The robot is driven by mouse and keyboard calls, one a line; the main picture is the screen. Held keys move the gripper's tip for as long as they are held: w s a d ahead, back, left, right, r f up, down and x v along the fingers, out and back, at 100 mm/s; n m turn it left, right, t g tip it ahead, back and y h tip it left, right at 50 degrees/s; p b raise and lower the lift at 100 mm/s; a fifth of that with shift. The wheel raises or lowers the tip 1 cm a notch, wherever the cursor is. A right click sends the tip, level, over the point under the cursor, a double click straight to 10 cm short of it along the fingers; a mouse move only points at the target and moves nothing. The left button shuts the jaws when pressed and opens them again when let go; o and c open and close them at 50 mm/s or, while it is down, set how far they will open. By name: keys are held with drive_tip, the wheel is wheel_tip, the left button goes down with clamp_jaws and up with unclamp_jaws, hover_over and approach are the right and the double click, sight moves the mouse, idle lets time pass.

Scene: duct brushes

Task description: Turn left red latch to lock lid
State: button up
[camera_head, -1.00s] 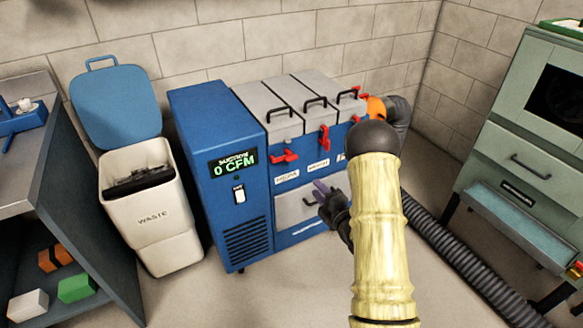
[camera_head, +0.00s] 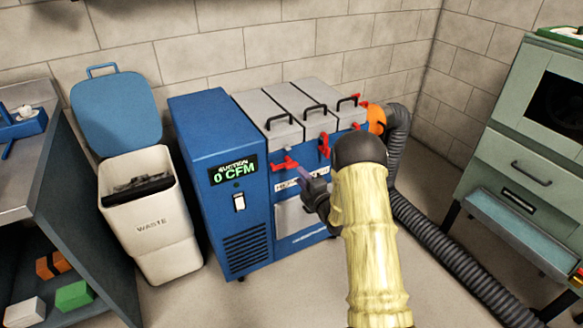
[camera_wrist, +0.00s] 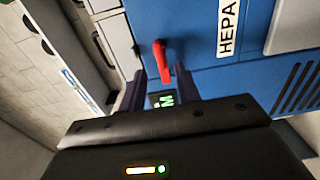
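The left red latch (camera_head: 284,164) is on the upper front of the blue suction unit (camera_head: 215,150), below the left grey lid (camera_head: 266,120). Its handle lies roughly sideways, unlike the more upright middle latch (camera_head: 324,147). The lid looks down. My gripper (camera_head: 298,176) is just below and right of the left latch. In the wrist view, the red latch (camera_wrist: 162,60) shows ahead, between the two dark fingers of my gripper (camera_wrist: 163,90). The fingers are apart with nothing clearly held. I cannot tell whether they touch the latch.
The HEPA label (camera_wrist: 229,28) is beside the latch. A right red latch (camera_head: 357,126) and a black hose (camera_head: 440,240) are to the right. An open waste bin (camera_head: 150,215) stands left. A green cabinet (camera_head: 535,150) stands far right.

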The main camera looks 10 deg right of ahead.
sight(293, 167)
drive_tip(key=x, duration=0.7)
drive_tip(key=shift+w+f+b, duration=0.1)
drive_tip(key=shift+w+b, duration=0.05)
drive_tip(key=shift+b, duration=0.15)
drive_tip(key=shift+c, duration=0.4)
clamp_jaws()
